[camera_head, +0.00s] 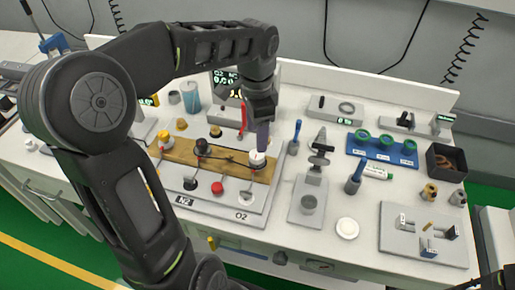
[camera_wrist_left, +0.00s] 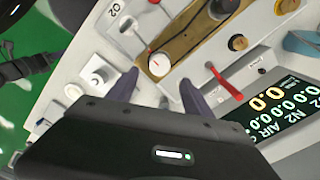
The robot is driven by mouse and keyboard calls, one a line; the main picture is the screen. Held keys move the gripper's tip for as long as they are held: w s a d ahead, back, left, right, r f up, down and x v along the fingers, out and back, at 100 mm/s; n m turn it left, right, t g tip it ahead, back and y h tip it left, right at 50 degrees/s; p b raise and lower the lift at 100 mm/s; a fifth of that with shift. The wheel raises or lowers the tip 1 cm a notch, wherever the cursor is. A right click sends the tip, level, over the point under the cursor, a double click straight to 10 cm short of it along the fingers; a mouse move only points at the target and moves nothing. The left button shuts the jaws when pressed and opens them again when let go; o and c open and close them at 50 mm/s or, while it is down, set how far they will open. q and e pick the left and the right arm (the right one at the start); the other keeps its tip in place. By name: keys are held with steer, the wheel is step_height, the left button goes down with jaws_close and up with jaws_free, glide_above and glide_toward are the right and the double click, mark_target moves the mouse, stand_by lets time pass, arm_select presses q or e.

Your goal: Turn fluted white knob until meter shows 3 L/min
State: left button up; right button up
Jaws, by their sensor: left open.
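The fluted white knob (camera_head: 257,160) sits at the right end of a wooden strip on the O2 side of the panel. In the left wrist view the white knob (camera_wrist_left: 159,64) carries a red mark and lies just past the fingertips, in line with the gap. My left gripper (camera_head: 263,143) is open and points down over the knob. In the wrist view its two fingers (camera_wrist_left: 158,80) stand apart, and I cannot tell whether they touch the knob. The meter display (camera_wrist_left: 268,103) shows green rows and a large yellow 0.0. It is partly hidden by my arm in the head view (camera_head: 224,78).
A black knob (camera_head: 202,146) and another control stand along the same wooden strip (camera_head: 225,160). A red lever (camera_head: 242,118) stands close behind my gripper. A clamp stand (camera_head: 310,185) and blue-handled tools (camera_head: 354,183) are to the right. A dark box (camera_head: 446,163) is farther right.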

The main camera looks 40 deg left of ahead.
mark_target(257, 154)
arm_select(q)
step_height(257, 154, down, 7)
steer(key=shift+f+p, duration=0.1)
steer(key=shift+p, duration=0.25)
jaws_close()
stand_by(0.6)
